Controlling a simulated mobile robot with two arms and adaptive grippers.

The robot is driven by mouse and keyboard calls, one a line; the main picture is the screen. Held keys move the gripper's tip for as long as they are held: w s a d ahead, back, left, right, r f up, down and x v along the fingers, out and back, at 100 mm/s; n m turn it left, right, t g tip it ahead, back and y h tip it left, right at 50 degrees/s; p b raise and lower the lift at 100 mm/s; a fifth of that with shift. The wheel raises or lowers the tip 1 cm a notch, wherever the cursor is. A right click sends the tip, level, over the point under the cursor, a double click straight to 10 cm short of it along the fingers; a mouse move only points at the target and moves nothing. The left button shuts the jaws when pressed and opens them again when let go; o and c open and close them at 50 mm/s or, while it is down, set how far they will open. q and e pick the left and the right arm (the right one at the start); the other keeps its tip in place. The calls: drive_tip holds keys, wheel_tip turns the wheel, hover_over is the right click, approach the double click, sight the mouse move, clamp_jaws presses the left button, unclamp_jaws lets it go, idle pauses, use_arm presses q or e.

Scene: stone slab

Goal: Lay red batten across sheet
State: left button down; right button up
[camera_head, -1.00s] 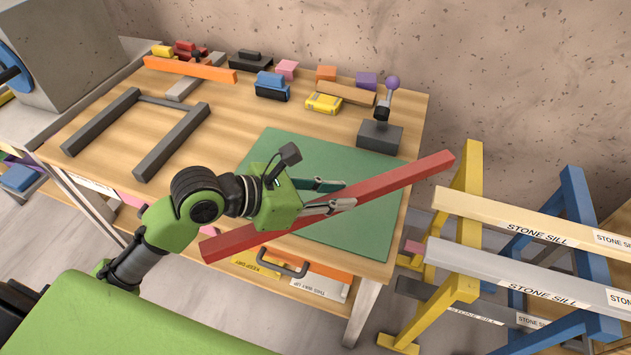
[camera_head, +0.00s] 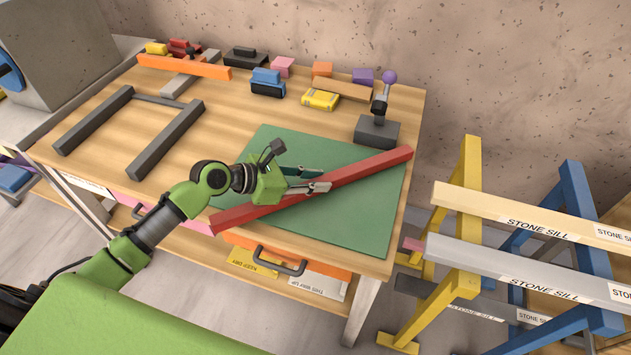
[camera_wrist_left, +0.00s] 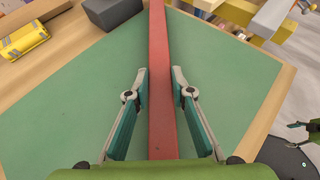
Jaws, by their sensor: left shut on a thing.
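The red batten (camera_head: 345,178) lies diagonally over the green sheet (camera_head: 345,225) on the workbench, its near-left end by the front edge and its far-right end near the sheet's right edge. I cannot tell whether it touches the sheet. My left gripper (camera_head: 322,180) is shut on the batten near its middle. In the left wrist view the batten (camera_wrist_left: 159,60) runs between the fingers (camera_wrist_left: 160,95), with the sheet (camera_wrist_left: 60,100) beneath on both sides. What seems to be my right gripper (camera_wrist_left: 301,136) shows partly at that view's right edge; its state is unclear.
A dark block with a purple-knobbed post (camera_head: 377,132) stands at the sheet's back right corner, close to the batten. A grey frame (camera_head: 165,140) lies to the left. A yellow pack (camera_head: 320,99) and several blocks line the back. Trestles with stone sills (camera_head: 530,215) stand right.

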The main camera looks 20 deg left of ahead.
use_arm(q)
drive_tip(key=shift+f, duration=0.2)
drive_tip(key=shift+f, duration=0.1)
drive_tip(key=c, duration=1.8)
unclamp_jaws()
drive_tip(key=shift+o, duration=0.2)
